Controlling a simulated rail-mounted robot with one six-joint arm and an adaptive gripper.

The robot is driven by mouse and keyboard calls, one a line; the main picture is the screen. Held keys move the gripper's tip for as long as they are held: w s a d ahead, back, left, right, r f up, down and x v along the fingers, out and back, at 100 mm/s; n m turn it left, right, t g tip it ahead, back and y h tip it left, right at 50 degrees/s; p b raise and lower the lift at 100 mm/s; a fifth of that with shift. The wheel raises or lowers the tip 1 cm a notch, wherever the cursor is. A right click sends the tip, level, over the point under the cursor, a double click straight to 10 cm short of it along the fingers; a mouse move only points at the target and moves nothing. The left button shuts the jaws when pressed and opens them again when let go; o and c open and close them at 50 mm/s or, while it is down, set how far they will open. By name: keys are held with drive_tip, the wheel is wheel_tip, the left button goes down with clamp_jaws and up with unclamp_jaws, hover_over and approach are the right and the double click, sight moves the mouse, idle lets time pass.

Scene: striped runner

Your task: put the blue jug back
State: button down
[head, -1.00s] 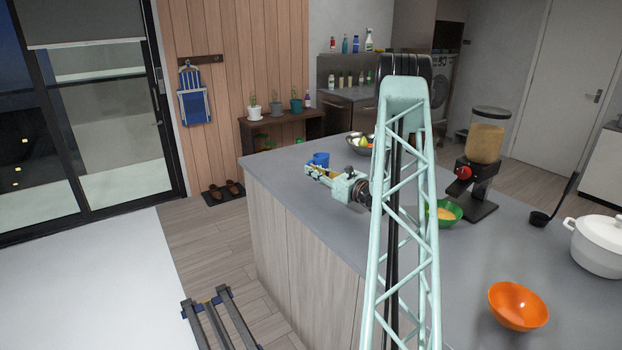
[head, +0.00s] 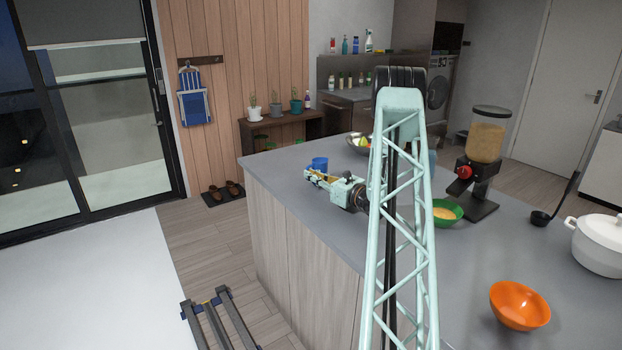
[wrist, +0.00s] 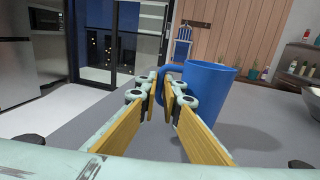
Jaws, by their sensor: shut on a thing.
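The blue jug (head: 320,163) is upright at the far left part of the grey counter. It fills the middle right of the wrist view (wrist: 208,92), with its handle towards the left. My gripper (head: 308,175) is beside the jug, and its yellow-padded fingers (wrist: 166,88) are shut on the jug's handle. The fingers hide part of the handle and the jug's lower left side. I cannot tell whether the jug's base touches the counter.
The grey counter (head: 300,213) has free room around the jug. A bowl of fruit (head: 358,143) stands behind it. A green bowl (head: 450,220), a dispenser (head: 486,150), an orange bowl (head: 519,306) and a white pot (head: 598,248) stand to the right.

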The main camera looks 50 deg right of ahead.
drive_tip(key=shift+f, duration=0.15)
drive_tip(key=shift+f, duration=0.15)
drive_tip(key=c, duration=2.8)
unclamp_jaws()
drive_tip(key=shift+s, duration=0.1)
drive_tip(key=shift+s+a+p, duration=0.2)
drive_tip(key=shift+s+a, duration=0.1)
drive_tip(key=shift+s, duration=1.65)
drive_tip(key=shift+s+a+p, duration=0.25)
drive_tip(key=shift+s, duration=1.75)
drive_tip(key=shift+s+a+p, duration=0.2)
drive_tip(key=shift+s+a, duration=0.1)
drive_tip(key=shift+s, duration=1.65)
drive_tip(key=shift+w+a, duration=0.1)
